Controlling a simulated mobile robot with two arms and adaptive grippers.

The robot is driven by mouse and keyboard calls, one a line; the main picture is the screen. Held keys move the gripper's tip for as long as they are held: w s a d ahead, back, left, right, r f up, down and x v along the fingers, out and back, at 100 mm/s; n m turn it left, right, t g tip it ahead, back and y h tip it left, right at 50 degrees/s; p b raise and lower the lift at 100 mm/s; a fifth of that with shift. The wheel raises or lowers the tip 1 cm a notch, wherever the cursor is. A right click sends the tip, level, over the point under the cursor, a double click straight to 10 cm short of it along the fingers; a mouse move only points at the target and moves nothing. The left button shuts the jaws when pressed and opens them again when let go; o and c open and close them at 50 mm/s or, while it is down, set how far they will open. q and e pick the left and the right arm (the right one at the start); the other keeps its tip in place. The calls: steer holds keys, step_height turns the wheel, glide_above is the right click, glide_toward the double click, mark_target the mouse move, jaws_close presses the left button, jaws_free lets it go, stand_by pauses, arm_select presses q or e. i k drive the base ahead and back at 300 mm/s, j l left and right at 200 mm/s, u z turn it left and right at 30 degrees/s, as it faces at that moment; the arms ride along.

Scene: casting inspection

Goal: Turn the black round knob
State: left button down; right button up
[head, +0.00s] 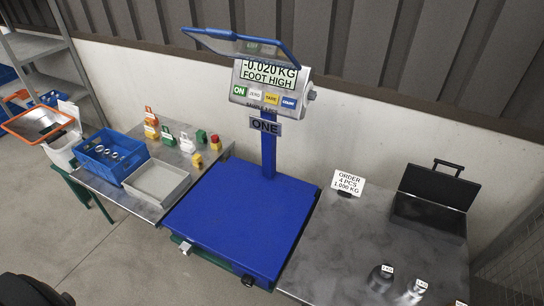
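A small black round knob (248,280) sits at the front edge of the blue scale platform (245,215), low and near its front right corner. The platform is empty. The scale's display (268,80) stands on a blue post behind it and reads -0.020 KG and FOOT HIGH. A grey knob (312,95) is on the display's right side. Neither of my grippers shows in the head view. A dark rounded shape at the bottom left edge seems to be part of my own arm.
On the left table are a blue crate (91,150), a grey tray (136,187) and several small coloured weights. The right table holds an order sign (347,183), an open black case (428,213) and dark weights (381,277).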

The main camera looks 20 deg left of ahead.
mark_target(246, 280)
steer(key=u, duration=1)
